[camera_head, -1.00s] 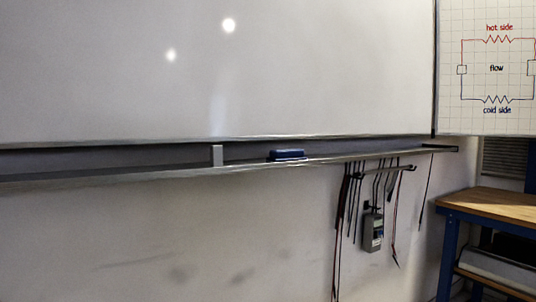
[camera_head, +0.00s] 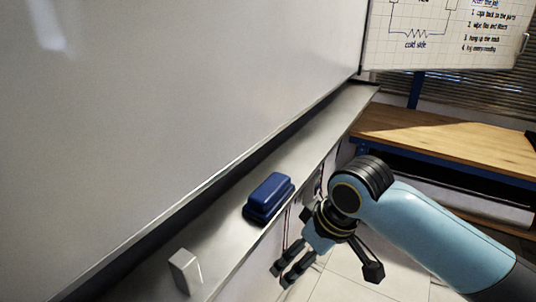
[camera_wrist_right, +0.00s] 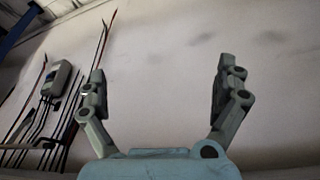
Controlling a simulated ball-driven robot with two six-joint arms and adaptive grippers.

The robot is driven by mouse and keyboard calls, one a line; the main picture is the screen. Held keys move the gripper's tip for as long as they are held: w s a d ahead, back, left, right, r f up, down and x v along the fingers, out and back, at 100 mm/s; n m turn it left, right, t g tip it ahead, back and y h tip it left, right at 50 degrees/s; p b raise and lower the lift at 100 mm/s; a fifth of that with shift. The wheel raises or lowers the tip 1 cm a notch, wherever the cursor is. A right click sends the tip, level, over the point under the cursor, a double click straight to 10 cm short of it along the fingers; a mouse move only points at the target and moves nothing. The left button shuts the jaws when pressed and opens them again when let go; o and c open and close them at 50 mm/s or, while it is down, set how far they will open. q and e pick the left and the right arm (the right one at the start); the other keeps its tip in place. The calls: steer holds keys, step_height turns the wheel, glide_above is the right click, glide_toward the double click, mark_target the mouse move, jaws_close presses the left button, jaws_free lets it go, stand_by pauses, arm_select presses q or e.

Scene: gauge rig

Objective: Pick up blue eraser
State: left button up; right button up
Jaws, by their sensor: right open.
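The blue eraser (camera_head: 268,197) lies on the grey ledge under the whiteboard in the head view, near the ledge's front edge. My right gripper (camera_head: 285,276) is in front of the ledge and lower than it, to the lower right of the eraser and apart from it. In the right wrist view my right gripper (camera_wrist_right: 160,88) has its fingers spread wide with nothing between them. It faces the bare wall, and the eraser does not show there. My left gripper is not in view.
The ledge (camera_head: 225,235) runs below the whiteboard (camera_head: 180,90), with a light grey block (camera_head: 185,271) nearer me. A wooden workbench (camera_head: 440,140) stands at right. Hanging leads and a meter (camera_wrist_right: 57,80) are on the wall left of the gripper.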

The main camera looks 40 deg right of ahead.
step_height(320, 180, up, 21)
steer(key=a+n+p, duration=0.2)
steer(key=p, duration=0.2)
steer(key=n+y, duration=0.1)
glide_above(271, 185)
steer(key=s, duration=0.3)
steer(key=shift+w+d+f, duration=0.1)
steer(key=shift+d+f, duration=0.05)
steer(key=shift+f, duration=0.4)
steer(key=shift+w+d+f, duration=0.1)
steer(key=shift+d+f, duration=0.05)
steer(key=shift+f, duration=0.4)
steer(key=x, duration=0.2)
steer(key=p+x, duration=0.1)
steer(key=x, duration=0.2)
steer(key=shift+w+r, duration=0.15)
steer(key=shift+w, duration=0.25)
steer(key=shift+d, duration=0.1)
steer(key=c, duration=1)
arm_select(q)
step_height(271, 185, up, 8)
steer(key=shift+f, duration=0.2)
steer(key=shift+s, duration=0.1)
